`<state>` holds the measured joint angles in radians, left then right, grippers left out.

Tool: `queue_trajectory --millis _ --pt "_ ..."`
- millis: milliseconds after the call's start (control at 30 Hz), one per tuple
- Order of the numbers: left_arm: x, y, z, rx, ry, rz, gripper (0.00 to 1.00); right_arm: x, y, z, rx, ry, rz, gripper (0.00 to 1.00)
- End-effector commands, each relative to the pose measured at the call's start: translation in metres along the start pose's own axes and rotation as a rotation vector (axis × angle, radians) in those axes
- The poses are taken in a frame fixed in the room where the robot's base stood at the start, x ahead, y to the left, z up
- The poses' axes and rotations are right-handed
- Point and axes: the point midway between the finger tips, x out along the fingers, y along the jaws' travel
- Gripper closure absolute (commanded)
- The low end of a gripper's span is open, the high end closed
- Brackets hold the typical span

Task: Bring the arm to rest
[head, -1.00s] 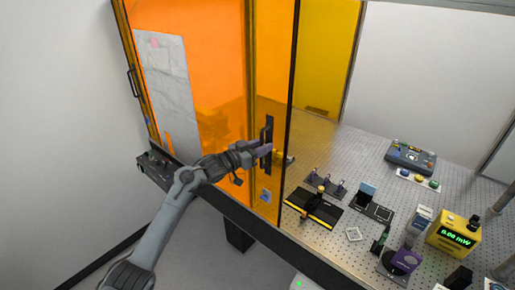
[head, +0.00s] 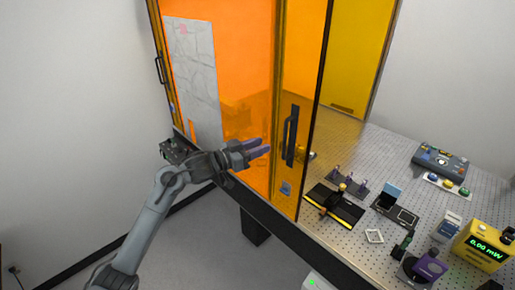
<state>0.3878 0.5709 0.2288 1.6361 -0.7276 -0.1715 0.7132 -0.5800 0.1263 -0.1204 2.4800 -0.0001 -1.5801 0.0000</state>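My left gripper (head: 264,149) is in front of the orange enclosure panel, its two purple-grey fingers pointing right with a small gap between them. It is open and holds nothing. The black door handle (head: 291,135) on the orange sliding door (head: 308,90) is just right of the fingertips, apart from them. My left arm reaches up from the lower left. My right gripper is not in view.
The perforated optical table (head: 395,150) carries a yellow power meter (head: 484,245), a blue-grey control box (head: 440,160), a black-and-yellow stage (head: 335,206) and small optics. A dark box (head: 174,150) sits by the left corner. Open floor lies lower left.

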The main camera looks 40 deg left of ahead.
Motion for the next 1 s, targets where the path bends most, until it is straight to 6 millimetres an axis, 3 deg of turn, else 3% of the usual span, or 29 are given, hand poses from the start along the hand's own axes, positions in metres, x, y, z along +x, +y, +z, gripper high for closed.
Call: queue_trajectory --millis 467,567,667,767,867,1000 --pt "-0.001 0.000 0.005 -0.004 -0.009 0.000 0.65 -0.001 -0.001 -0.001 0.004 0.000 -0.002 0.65" --pt "-0.005 0.003 0.023 -0.019 -0.041 0.002 0.65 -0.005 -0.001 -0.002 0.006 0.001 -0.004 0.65" --pt "-0.010 0.014 0.059 -0.056 -0.096 0.011 0.65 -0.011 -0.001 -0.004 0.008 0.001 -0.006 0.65" --pt "-0.021 0.042 0.106 -0.106 -0.169 0.040 0.65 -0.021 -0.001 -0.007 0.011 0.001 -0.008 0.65" --pt "-0.040 0.092 0.154 -0.166 -0.237 0.080 0.65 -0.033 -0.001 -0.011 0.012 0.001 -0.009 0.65" --pt "-0.083 0.172 0.209 -0.234 -0.371 0.059 0.65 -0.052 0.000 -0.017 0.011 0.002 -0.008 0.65"
